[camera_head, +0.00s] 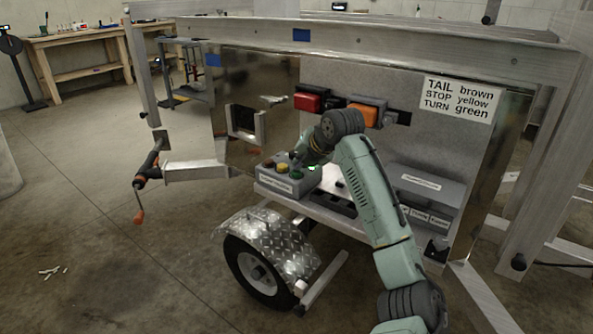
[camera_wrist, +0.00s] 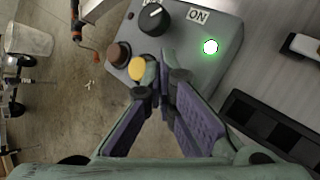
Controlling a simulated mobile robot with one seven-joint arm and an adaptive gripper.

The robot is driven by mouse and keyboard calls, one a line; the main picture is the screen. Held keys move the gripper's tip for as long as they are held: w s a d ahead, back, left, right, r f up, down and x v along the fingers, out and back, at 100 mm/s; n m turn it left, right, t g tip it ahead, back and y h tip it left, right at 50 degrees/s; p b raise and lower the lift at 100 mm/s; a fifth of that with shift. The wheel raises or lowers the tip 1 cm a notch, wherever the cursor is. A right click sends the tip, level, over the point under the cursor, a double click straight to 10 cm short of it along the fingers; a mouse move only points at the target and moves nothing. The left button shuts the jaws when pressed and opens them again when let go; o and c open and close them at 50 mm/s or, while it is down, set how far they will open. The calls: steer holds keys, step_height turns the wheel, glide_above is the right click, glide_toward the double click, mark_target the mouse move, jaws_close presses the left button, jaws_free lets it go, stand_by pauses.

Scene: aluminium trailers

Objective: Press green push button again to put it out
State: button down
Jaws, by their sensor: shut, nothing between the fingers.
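A grey control box (camera_head: 282,187) stands on the trailer shelf, with a red-brown button, a yellow button (camera_head: 282,168) and a green push button (camera_head: 297,174) in a row. A green light (camera_head: 313,168) glows on its top. In the wrist view the glowing green lamp (camera_wrist: 210,46) sits below an ON label. My gripper (camera_wrist: 161,88) is shut and empty, with its tips over the box edge beside the yellow button (camera_wrist: 136,68). The tips largely hide the green button in the wrist view, and I cannot tell whether they touch it.
A black knob (camera_wrist: 152,18) stands on the box near the red-brown button (camera_wrist: 118,53). A grey case (camera_head: 428,184) lies on the shelf to the right. Red (camera_head: 308,102) and orange (camera_head: 364,114) lamps are on the panel behind. The trailer wheel (camera_head: 257,270) is below.

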steer(key=shift+r+p, duration=0.45)
steer(key=shift+r, duration=0.2)
steer(key=shift+r, duration=0.1)
step_height(320, 180, up, 6)
steer(key=p, duration=0.4)
steer(key=shift+p, duration=0.4)
steer(key=c, duration=2.4)
jaws_free()
